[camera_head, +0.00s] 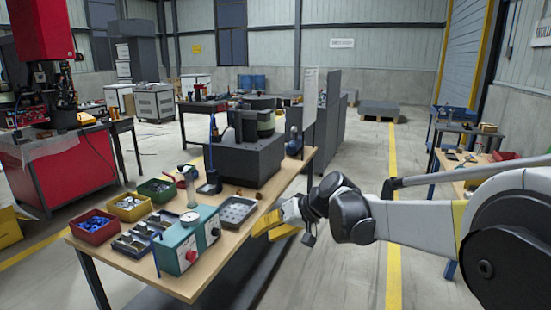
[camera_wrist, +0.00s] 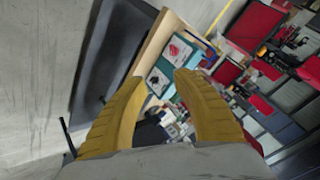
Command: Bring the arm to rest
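My arm reaches in from the right in the head view. My gripper (camera_head: 278,224), with yellow fingers, is at the right edge of the wooden workbench (camera_head: 182,284). In the wrist view my gripper (camera_wrist: 161,77) shows its two yellow fingers apart with nothing between them, so it is open and empty. The workbench lies tilted beyond the fingers in that view. Whether the gripper touches the bench edge cannot be told.
The bench carries a green control box (camera_head: 185,242), a grey tray (camera_head: 252,205), a red bin (camera_head: 97,238), a yellow bin (camera_head: 117,212) and a dark bowl feeder unit (camera_head: 245,160). Another bench (camera_head: 475,172) stands at right. The floor (camera_head: 345,255) between the benches is clear.

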